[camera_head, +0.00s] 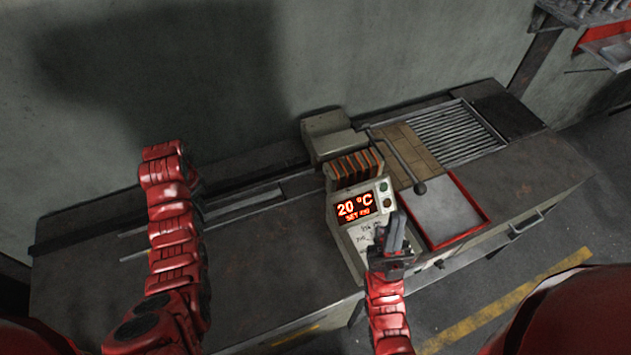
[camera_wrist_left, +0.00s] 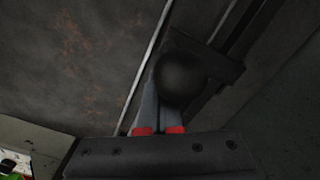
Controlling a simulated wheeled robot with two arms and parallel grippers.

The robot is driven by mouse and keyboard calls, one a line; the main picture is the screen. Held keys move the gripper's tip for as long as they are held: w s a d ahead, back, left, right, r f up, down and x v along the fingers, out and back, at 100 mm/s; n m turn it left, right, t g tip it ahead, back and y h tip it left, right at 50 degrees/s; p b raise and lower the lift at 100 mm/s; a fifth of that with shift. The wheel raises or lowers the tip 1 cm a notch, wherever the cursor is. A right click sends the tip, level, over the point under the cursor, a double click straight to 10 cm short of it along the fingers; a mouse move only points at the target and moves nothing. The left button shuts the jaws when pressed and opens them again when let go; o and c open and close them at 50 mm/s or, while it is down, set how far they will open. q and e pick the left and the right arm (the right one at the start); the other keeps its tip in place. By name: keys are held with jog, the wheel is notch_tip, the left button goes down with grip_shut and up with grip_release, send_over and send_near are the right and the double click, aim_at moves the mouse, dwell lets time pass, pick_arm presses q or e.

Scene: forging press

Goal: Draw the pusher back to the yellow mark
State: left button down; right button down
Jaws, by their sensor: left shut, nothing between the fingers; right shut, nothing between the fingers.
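In the left wrist view a round black knob (camera_wrist_left: 181,80), likely on the pusher, covers the fingertips of my left gripper (camera_wrist_left: 158,108). The gripper is shut, its grey fingers close together behind the knob; whether they touch it I cannot tell. A dark bracket (camera_wrist_left: 215,68) sits by the knob at the rails. In the head view my left arm rises on the left, and its gripper and the knob are hidden. Rails (camera_head: 245,205) run from there toward the heater. My right gripper (camera_head: 396,232) is shut and empty in front of the heater's display.
The heater (camera_head: 330,133) has a display (camera_head: 354,208) reading 20 °C. A lever with a ball end (camera_head: 419,187) reaches over the bench. A red-rimmed tray (camera_head: 486,213) and a slatted grate (camera_head: 455,133) are at right. The bench's left front (camera_head: 90,290) is clear.

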pick_arm(q)
jog(key=s+a, duration=0.2)
jog(key=a, duration=0.5)
jog(key=shift+s+a+b, duration=0.3)
jog(key=shift+a, duration=0.1)
dwell(0.6)
